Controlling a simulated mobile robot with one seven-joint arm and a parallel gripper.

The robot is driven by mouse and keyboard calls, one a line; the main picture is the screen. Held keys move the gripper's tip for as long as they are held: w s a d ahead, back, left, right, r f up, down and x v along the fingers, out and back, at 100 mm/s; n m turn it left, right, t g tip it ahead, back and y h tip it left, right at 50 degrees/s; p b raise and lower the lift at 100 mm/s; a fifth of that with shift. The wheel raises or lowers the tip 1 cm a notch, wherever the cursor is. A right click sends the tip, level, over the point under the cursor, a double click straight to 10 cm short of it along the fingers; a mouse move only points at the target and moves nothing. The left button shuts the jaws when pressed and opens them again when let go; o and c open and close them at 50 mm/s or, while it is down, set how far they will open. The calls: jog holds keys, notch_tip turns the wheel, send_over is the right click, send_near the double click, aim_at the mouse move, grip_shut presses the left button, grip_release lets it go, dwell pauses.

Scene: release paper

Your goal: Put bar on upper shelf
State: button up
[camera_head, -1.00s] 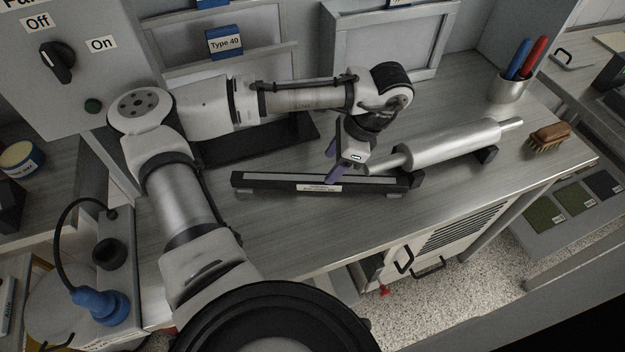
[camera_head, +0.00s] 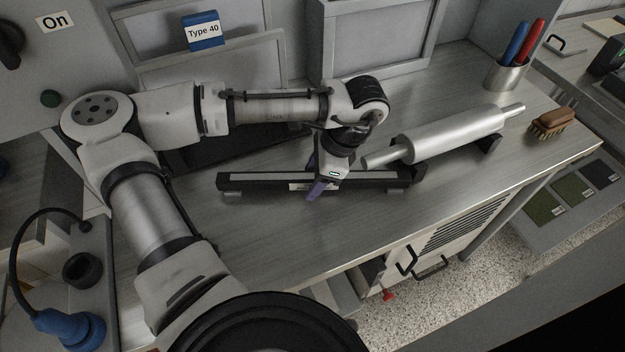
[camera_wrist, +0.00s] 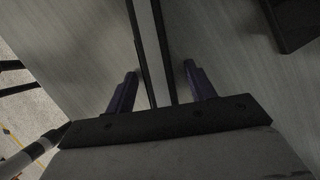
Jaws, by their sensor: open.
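A long black bar (camera_head: 255,181) with a pale strip along its top lies on the counter, left of a metal roller. In the wrist view the bar (camera_wrist: 150,45) runs lengthwise between the purple fingers of my gripper (camera_wrist: 160,70). The gripper is open, with one finger on each side of the bar and a visible gap on both sides. In the head view my gripper (camera_head: 314,176) is over the middle of the bar and partly covers its white label. I cannot make out which surface is the upper shelf.
The metal roller (camera_head: 450,136) rests on black supports to the right. Grey framed panels (camera_head: 372,38) rise behind. The counter front (camera_head: 300,240) is clear.

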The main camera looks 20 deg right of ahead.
grip_shut()
jog(key=shift+r, duration=0.2)
dwell(0.3)
